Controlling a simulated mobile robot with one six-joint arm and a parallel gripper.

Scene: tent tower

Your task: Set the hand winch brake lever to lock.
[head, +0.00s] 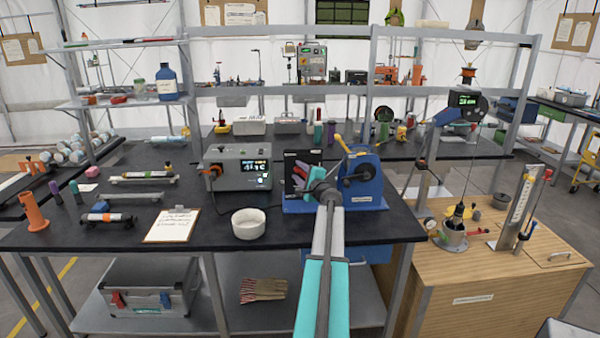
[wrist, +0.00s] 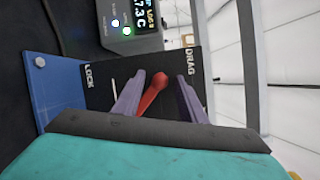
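The blue hand winch (head: 365,187) stands on the dark bench, with a black crank on its face. Its black brake panel (head: 297,160) is left of the drum and also fills the middle of the wrist view (wrist: 105,72). The panel reads LOCK at left and DRAG at right in the wrist view. The red brake lever (wrist: 155,88) stands between these labels, at neither one. My gripper (wrist: 163,85) is open, its purple fingers on either side of the lever.
A grey box with a display (head: 238,167) stands left of the winch. A white bowl (head: 248,223) and a clipboard (head: 172,225) lie on the bench nearer the front. A wooden cabinet (head: 490,285) stands at right.

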